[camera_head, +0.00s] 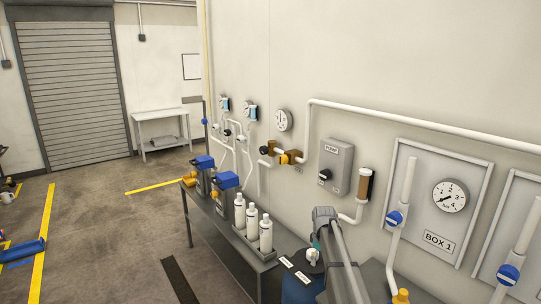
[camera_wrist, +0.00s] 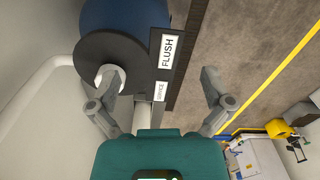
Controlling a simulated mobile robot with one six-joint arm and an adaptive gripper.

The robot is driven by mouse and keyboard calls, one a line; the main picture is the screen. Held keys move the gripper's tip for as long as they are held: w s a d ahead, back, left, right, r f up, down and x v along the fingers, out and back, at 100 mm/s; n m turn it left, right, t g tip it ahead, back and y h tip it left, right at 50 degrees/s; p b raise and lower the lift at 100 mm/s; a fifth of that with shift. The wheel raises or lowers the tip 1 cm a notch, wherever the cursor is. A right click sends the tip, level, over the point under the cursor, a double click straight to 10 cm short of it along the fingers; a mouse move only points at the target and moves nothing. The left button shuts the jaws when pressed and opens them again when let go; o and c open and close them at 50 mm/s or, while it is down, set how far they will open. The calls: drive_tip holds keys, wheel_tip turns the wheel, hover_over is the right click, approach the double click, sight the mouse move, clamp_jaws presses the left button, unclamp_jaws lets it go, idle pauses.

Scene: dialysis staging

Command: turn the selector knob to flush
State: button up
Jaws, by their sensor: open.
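The selector knob (camera_wrist: 103,71) is a small pale handle on a dark round plate (camera_wrist: 97,46) in the wrist view. A FLUSH label (camera_wrist: 167,50) and a SERVICE label (camera_wrist: 160,91) lie to the right of the plate. My gripper (camera_wrist: 160,80) is open with nothing between its fingers. Its left finger overlaps the knob in the picture; I cannot tell whether they touch. Its right finger is past the labels, over the floor. In the head view the knob (camera_head: 312,254) and labels (camera_head: 287,262) are at bottom centre, beside my arm. Which way the knob points is unclear.
A blue drum (camera_wrist: 125,14) is by the plate. Several white bottles (camera_head: 252,217) stand on a grey bench (camera_head: 226,237) to the left. A wall with a pump box (camera_head: 337,159), pipes and a gauge panel (camera_head: 435,205) is close by.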

drive_tip(key=s+f+m+b, duration=0.2)
drive_tip(key=s+m, duration=0.2)
drive_tip(key=s, duration=1.1)
drive_tip(key=s+a+f+m+b, duration=0.1)
drive_tip(key=s+m, duration=0.4)
drive_tip(key=s, duration=0.9)
drive_tip(key=shift+s+f+b, duration=0.4)
drive_tip(key=shift+f+b, duration=0.1)
